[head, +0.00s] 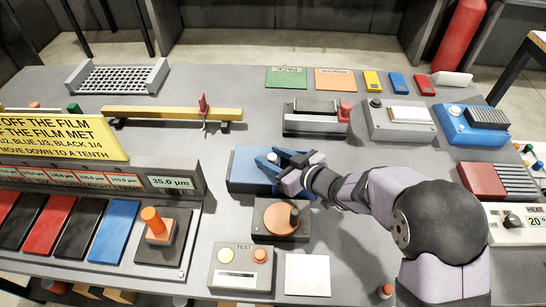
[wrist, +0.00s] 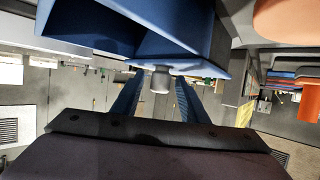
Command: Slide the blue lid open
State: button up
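The blue lid (head: 246,166) is on a low blue box near the middle of the bench, partly hidden by my gripper. A small pale knob (wrist: 160,80) sticks out from the blue surface (wrist: 185,45) in the wrist view. My gripper (head: 271,158) is at the box, with its blue fingers on either side of the knob. In the wrist view the fingers stand apart, with a narrow gap on each side of the knob. I cannot tell how far the lid is open.
A box with an orange dial (head: 278,218) stands just in front of the blue box. A grey fixture with a red knob (head: 316,120) stands behind it. A yellow bar (head: 170,113) lies at the back left, and a TEST box (head: 240,268) is at the front.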

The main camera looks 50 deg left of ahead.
jog(key=shift+b+v, duration=0.95)
jog(key=shift+v, duration=2.75)
